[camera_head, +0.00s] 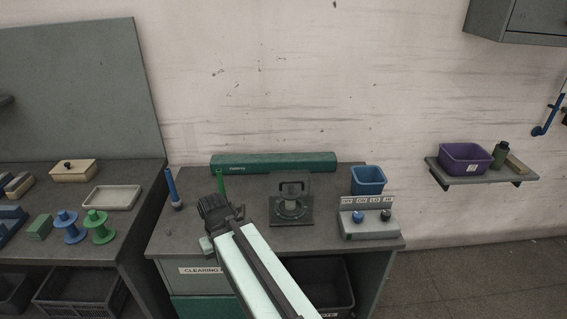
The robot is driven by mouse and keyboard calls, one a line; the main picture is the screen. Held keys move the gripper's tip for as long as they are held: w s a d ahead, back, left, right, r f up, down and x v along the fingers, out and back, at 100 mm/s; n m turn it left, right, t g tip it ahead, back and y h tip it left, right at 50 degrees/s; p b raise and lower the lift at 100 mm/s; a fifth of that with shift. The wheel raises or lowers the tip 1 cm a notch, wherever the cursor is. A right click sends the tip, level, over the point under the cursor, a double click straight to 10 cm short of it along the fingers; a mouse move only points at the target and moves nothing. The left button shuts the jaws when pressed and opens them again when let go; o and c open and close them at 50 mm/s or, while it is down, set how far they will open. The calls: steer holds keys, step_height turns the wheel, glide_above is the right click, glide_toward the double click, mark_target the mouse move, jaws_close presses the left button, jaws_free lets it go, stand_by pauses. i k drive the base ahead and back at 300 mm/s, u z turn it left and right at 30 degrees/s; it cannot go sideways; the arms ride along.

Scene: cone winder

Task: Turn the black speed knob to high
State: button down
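A pale control box (369,226) sits at the right front of the middle bench. It has a blue knob (357,216) on its left and the black speed knob (386,215) on its right. A label strip (367,201) behind them seems to read OFF, ON, LO, HI; the black knob's pointing direction is too small to tell. My gripper (213,208) is over the left part of the bench, well left of the box and apart from it. Its fingers are dark and seen from behind, so their opening is unclear.
A black winder fixture (291,208) stands between my gripper and the control box. A blue bin (368,180) is behind the box. A green bar (273,162) runs along the back; a green peg (221,182) and blue spindle (173,187) stand left.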

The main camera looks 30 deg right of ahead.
mark_target(385, 215)
steer(key=z, duration=1.2)
steer(key=k, duration=1.25)
steer(key=z, duration=0.2)
steer(key=i, duration=1)
steer(key=z, duration=0.2)
